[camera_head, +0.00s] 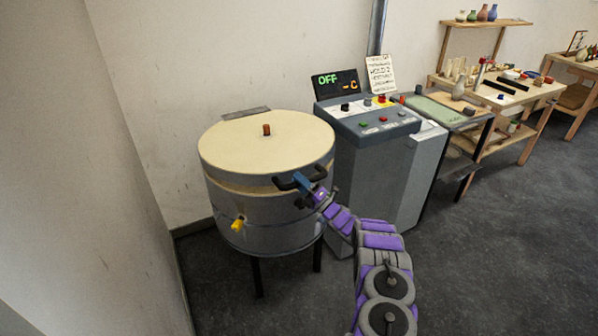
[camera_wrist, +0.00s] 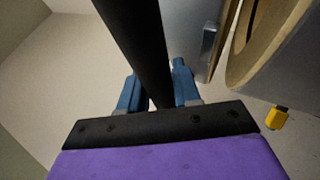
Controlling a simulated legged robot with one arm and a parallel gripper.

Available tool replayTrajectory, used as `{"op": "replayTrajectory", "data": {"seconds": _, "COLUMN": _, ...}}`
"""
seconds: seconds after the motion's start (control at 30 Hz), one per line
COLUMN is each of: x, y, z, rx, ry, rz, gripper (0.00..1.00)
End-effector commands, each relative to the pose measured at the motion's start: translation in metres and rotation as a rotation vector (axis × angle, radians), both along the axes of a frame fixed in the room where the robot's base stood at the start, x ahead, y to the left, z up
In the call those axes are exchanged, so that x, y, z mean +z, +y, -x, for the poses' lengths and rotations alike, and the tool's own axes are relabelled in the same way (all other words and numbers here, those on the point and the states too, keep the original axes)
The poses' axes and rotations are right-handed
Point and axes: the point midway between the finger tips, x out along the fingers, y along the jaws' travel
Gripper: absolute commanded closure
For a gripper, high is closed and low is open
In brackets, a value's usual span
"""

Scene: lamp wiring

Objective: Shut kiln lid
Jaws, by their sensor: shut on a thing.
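The kiln (camera_head: 270,208) is a round grey metal drum on dark legs in the head view. Its cream lid (camera_head: 240,140) lies over the top, with an orange-brown knob in the middle. A tan band shows between the lid's rim and the drum at the front, so the lid looks slightly raised. My gripper (camera_head: 303,183) is at the kiln's front right, shut on the black lid handle (camera_head: 283,185). In the wrist view the black handle bar (camera_wrist: 135,35) runs between the blue fingers (camera_wrist: 155,90). The fingertips are partly hidden behind it.
A yellow part (camera_head: 238,224) sticks out of the drum's front. A grey control cabinet (camera_head: 375,175) stands close on the right, its display (camera_head: 336,84) reading OFF. Wooden shelves (camera_head: 495,90) with pottery are farther right. A wall is close on the left. The floor (camera_head: 480,270) at front right is clear.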

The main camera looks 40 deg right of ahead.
Motion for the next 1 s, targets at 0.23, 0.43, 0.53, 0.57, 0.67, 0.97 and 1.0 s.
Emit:
{"op": "replayTrajectory", "data": {"seconds": 0.23, "x": -0.029, "y": -0.006, "z": 0.002, "rx": -0.008, "ry": -0.001, "rz": -0.003, "gripper": 1.00}}
{"op": "replayTrajectory", "data": {"seconds": 0.43, "x": -0.041, "y": -0.007, "z": 0.001, "rx": -0.007, "ry": 0.001, "rz": -0.006, "gripper": 1.00}}
{"op": "replayTrajectory", "data": {"seconds": 0.53, "x": -0.044, "y": -0.008, "z": 0.001, "rx": -0.009, "ry": 0.002, "rz": -0.006, "gripper": 1.00}}
{"op": "replayTrajectory", "data": {"seconds": 0.57, "x": -0.044, "y": -0.008, "z": 0.001, "rx": -0.010, "ry": 0.002, "rz": -0.006, "gripper": 1.00}}
{"op": "replayTrajectory", "data": {"seconds": 0.67, "x": -0.045, "y": -0.009, "z": 0.001, "rx": -0.010, "ry": 0.002, "rz": -0.006, "gripper": 1.00}}
{"op": "replayTrajectory", "data": {"seconds": 0.97, "x": -0.045, "y": -0.011, "z": 0.001, "rx": -0.013, "ry": 0.002, "rz": -0.006, "gripper": 0.66}}
{"op": "replayTrajectory", "data": {"seconds": 1.0, "x": -0.045, "y": -0.011, "z": 0.001, "rx": -0.013, "ry": 0.002, "rz": -0.006, "gripper": 0.62}}
